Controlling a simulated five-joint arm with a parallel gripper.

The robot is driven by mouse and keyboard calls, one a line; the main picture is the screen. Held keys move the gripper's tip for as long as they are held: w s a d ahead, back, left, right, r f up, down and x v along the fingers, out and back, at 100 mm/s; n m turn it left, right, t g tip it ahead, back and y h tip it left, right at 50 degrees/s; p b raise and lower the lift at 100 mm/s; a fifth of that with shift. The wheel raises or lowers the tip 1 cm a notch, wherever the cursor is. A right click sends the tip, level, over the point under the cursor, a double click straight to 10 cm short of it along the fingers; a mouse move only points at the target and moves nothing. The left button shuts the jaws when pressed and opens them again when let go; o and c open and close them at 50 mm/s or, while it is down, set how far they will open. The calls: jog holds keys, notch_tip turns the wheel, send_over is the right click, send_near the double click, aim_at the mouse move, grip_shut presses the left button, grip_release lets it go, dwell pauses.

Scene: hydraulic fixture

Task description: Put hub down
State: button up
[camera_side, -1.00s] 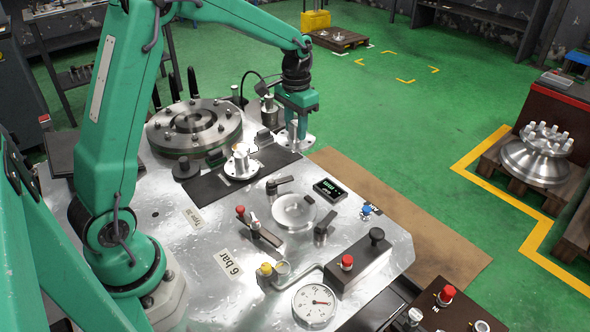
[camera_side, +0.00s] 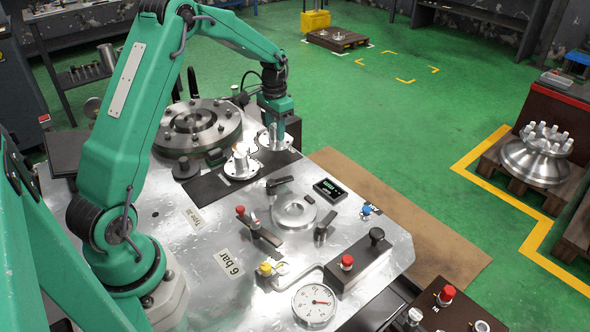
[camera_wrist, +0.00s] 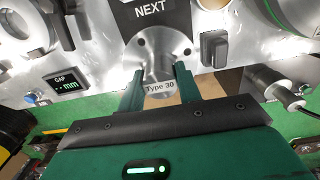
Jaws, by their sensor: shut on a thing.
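My gripper (camera_side: 273,124) is shut on a metal hub (camera_side: 270,143) with a round, drilled flange, at the back right of the steel table. In the wrist view the hub (camera_wrist: 161,48) stands between the two green fingers (camera_wrist: 157,88), and a tag on it reads "Type 30". Its flange is over or at the edge of a black plate (camera_wrist: 150,14) marked "NEXT". I cannot tell whether the flange touches the surface. A second flanged hub (camera_side: 241,164) stands upright on the black plate (camera_side: 208,186), to the left of my gripper in the side view.
A large bolted disc (camera_side: 199,127) stands behind left. A black lever (camera_side: 280,182), a round metal fixture (camera_side: 294,212), a small display (camera_side: 329,190) and a pressure gauge (camera_side: 314,305) are nearer the front. Brown matting (camera_side: 400,217) lies beyond the table's right edge.

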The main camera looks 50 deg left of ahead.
aim_at(275, 126)
jog(key=shift+f, duration=2.05)
jog(key=shift+f, duration=0.1)
jog(key=o, duration=1.2)
jog(key=shift+c, duration=0.2)
notch_tip(275, 126, up, 12)
jog(key=shift+r, duration=0.1)
jog(key=shift+r, duration=0.1)
